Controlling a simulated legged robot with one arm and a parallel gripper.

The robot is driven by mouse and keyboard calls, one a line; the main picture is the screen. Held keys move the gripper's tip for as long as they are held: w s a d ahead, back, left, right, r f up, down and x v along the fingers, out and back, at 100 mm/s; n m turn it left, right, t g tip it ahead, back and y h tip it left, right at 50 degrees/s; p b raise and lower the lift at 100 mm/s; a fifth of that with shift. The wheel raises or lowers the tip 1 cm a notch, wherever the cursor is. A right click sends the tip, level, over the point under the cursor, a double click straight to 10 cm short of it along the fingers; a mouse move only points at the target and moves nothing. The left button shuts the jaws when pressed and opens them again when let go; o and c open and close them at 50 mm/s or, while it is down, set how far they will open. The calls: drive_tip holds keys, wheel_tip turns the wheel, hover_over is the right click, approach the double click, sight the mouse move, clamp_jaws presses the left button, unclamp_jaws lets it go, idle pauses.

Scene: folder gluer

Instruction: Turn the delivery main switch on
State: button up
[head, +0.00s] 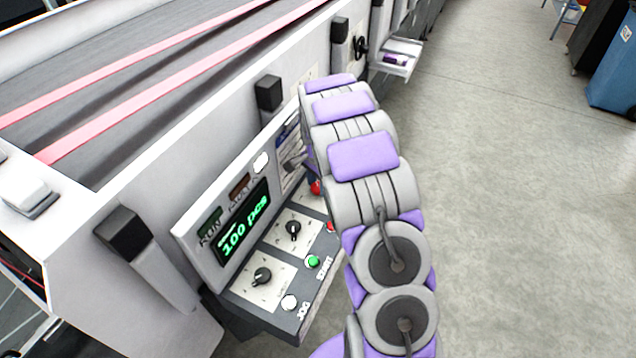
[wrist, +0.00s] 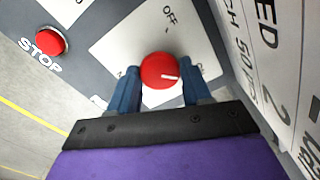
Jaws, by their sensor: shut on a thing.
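The main switch is a round red knob (wrist: 158,68) on a white plate (wrist: 118,45) in the wrist view. The plate reads OFF above the knob; other lettering at its lower edges is partly hidden. A white mark on the knob points to the right in that view, not straight at OFF. My gripper (wrist: 160,84) has one blue finger on each side of the knob and is shut on it. In the head view a bit of the red knob (head: 315,187) shows beside my arm, which hides most of the gripper.
A red STOP button (wrist: 50,42) sits close to the switch. The sloping panel also carries a green START button (head: 313,262), a white JOG button (head: 289,302), black dials (head: 262,276) and a display (head: 243,225) reading 100 pcs. Open floor (head: 510,200) lies to the right.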

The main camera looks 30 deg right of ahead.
sight(318, 186)
drive_tip(key=o, duration=1.1)
drive_tip(key=shift+w, duration=0.1)
drive_tip(key=shift+c, duration=0.2)
drive_tip(key=shift+r, duration=0.1)
wheel_tip(318, 186, up, 17)
drive_tip(key=p, duration=0.1)
drive_tip(key=shift+r, duration=0.1)
drive_tip(key=s+a+r+n+b, duration=0.1)
drive_tip(key=s+a+n+b, duration=0.15)
drive_tip(key=s+a, duration=0.45)
drive_tip(key=s+a+r+n+b, duration=0.1)
drive_tip(key=s+a+r+n, duration=0.2)
drive_tip(key=s, duration=0.9)
drive_tip(key=s+a+f+n+b, duration=0.1)
drive_tip(key=s+a+f+n, duration=0.1)
drive_tip(key=s, duration=0.5)
drive_tip(key=s+a+f+n+g, duration=0.1)
drive_tip(key=s+a+f+n, duration=0.1)
drive_tip(key=s, duration=0.5)
drive_tip(key=s+a+f+n+b, duration=0.1)
drive_tip(key=s+a+f+n, duration=0.1)
drive_tip(key=s+n, duration=0.3)
drive_tip(key=shift+s+f+g+b, duration=0.35)
drive_tip(key=shift+s+f, duration=0.3)
drive_tip(key=shift+s, duration=0.55)
